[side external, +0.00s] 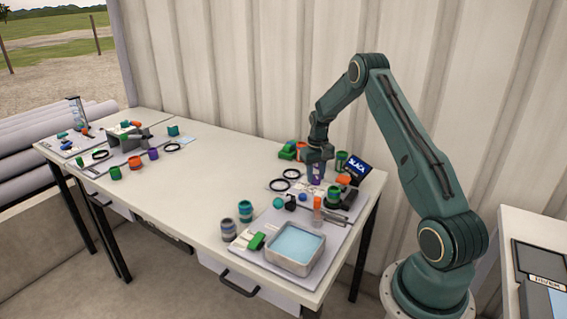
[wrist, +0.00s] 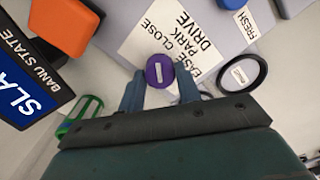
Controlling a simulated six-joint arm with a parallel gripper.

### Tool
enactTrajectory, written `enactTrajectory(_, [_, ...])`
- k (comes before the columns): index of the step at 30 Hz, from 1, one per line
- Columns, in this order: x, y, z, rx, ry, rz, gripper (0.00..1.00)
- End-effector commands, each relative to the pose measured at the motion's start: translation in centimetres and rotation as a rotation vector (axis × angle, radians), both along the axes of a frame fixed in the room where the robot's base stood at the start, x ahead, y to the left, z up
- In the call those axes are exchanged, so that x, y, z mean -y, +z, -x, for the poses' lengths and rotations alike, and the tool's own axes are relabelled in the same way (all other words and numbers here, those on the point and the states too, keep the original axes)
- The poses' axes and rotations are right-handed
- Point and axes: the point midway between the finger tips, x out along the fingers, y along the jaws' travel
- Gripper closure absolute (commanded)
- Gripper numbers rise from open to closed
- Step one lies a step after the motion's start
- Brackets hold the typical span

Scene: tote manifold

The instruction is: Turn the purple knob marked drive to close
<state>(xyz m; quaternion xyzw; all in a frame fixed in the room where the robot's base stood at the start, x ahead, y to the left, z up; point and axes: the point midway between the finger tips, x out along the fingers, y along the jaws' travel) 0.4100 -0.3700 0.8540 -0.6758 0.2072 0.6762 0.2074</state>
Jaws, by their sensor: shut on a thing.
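The purple knob (wrist: 160,71) has a small white label on its top and sits at the edge of a white printed card (wrist: 163,38) reading "DRIVE", "CLOSE", "PARK" and "EASE". My gripper (wrist: 160,88) has its two blue-grey fingers on either side of the knob and is shut on it. In the side view the purple knob (side external: 317,174) stands upright directly below my gripper (side external: 318,160). The knob's lower part is hidden in the wrist view, and its label is too small to read.
A dark sign reading "SLACA" (side external: 354,168) stands right of the knob. Black rings (side external: 291,174) lie to the left, and a green cup (side external: 341,158) stands close behind. A grey tray of pale blue liquid (side external: 296,247) sits in front. The table's middle is clear.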

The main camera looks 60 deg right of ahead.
Motion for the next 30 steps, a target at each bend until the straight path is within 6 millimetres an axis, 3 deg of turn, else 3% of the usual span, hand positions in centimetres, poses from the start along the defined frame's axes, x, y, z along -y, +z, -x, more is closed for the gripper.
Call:
enactTrajectory(7, [0.0,0.0,0.0,0.001,0.002,0.001,0.89])
enactTrajectory(8, [0.0,0.0,0.0,0.001,0.002,0.001,0.65])
enactTrajectory(11, [0.0,0.0,0.0,0.001,0.001,0.001,0.45])
enactTrajectory(23, [0.0,0.2,0.0,0.001,0.000,0.001,0.45])
enactTrajectory(30, [0.1,2.0,-0.1,0.002,-0.001,0.002,0.45])
